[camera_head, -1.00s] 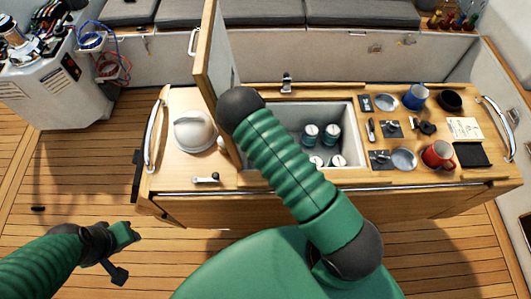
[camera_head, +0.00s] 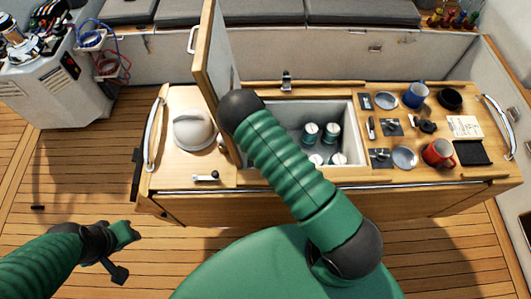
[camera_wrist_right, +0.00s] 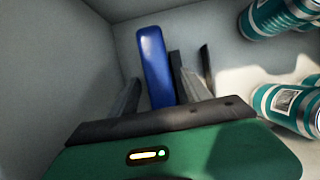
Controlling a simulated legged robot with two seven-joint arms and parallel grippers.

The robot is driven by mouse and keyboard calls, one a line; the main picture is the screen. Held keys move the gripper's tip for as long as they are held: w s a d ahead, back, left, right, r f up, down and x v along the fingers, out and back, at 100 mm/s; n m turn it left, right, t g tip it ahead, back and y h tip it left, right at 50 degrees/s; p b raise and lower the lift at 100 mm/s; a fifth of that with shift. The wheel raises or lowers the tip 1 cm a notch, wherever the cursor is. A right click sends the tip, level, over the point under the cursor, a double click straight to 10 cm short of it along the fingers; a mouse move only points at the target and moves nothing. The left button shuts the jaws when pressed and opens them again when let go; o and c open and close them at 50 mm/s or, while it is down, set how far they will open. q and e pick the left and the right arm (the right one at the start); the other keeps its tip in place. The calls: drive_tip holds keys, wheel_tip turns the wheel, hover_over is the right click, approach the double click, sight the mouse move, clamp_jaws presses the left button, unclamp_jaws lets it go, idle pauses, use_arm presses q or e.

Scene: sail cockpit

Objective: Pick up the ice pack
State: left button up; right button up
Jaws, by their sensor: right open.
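The ice pack (camera_wrist_right: 154,60) is a blue, narrow slab. In the right wrist view it stands on edge near a pale wall inside the cool box, and the head view hides it behind my right arm. My right gripper (camera_wrist_right: 158,88) is open, with its two grey fingers on either side of the ice pack's lower part. I cannot tell whether they touch it. The cool box (camera_head: 348,118) is an open pale well in the wooden counter. My left gripper (camera_head: 124,255) hangs over the deck at lower left; its jaw opening is unclear.
Several teal cans (camera_head: 332,131) stand in the box, also at the right of the wrist view (camera_wrist_right: 288,105). The raised lid (camera_head: 209,62) stands at the box's left. A white domed item (camera_head: 193,130) is on the counter's left; a red mug (camera_head: 437,153) and blue mug (camera_head: 415,95) are right.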

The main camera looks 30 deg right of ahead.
clamp_jaws()
drive_tip(key=shift+r, duration=0.1)
idle(0.4)
